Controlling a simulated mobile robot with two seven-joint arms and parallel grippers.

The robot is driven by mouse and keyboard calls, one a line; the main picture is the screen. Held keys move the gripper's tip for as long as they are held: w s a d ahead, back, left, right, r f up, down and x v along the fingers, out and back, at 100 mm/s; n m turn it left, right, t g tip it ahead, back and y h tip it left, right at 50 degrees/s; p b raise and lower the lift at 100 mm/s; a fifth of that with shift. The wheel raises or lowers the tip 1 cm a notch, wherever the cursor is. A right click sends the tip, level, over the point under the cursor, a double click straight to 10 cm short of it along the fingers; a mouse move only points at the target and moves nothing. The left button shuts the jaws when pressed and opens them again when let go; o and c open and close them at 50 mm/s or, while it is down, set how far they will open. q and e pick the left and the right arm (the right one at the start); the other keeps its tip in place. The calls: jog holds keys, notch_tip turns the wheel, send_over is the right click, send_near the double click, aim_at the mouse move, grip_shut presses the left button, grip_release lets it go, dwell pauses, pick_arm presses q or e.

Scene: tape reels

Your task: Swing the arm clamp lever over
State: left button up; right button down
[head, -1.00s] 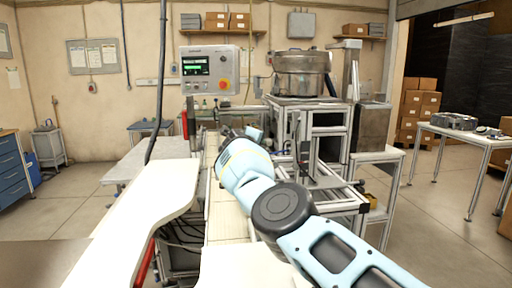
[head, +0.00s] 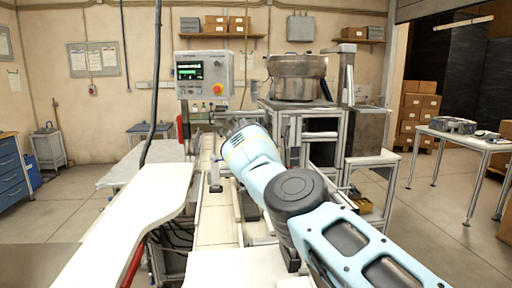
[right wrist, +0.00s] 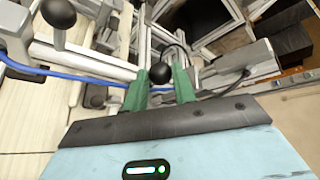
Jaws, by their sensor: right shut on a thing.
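My right gripper (right wrist: 160,84) has green fingers, shut around a small black ball knob (right wrist: 160,73) of the clamp lever, which shows between the fingertips in the right wrist view. The lever's stem below the knob is mostly hidden by the fingers. In the head view my right arm comes in from the lower right and reaches to the middle of the machine; its wrist hides the gripper and the lever there. My left gripper is not in view.
A second, larger black ball knob (right wrist: 58,13) on a metal stem stands at upper left in the wrist view. A blue hose (right wrist: 70,77) runs close by the fingers. A control panel (head: 204,75) and a metal bowl (head: 297,77) stand beyond.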

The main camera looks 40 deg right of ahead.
jog(key=shift+s+d+f, duration=0.2)
jog(key=shift+s+d, duration=0.1)
jog(key=shift+d, duration=0.25)
jog(key=c, duration=1.4)
grip_release()
jog(key=shift+o, duration=1.3)
jog(key=shift+s+d, duration=0.1)
jog(key=shift+s, duration=0.05)
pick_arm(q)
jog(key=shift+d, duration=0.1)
pick_arm(e)
jog(key=shift+w, duration=0.2)
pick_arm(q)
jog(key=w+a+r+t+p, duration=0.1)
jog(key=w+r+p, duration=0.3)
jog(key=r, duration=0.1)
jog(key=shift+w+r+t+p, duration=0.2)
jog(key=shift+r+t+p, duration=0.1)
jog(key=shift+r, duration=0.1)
pick_arm(e)
jog(key=v, duration=0.7)
jog(key=shift+a+r, duration=0.2)
jog(key=shift+a, duration=0.2)
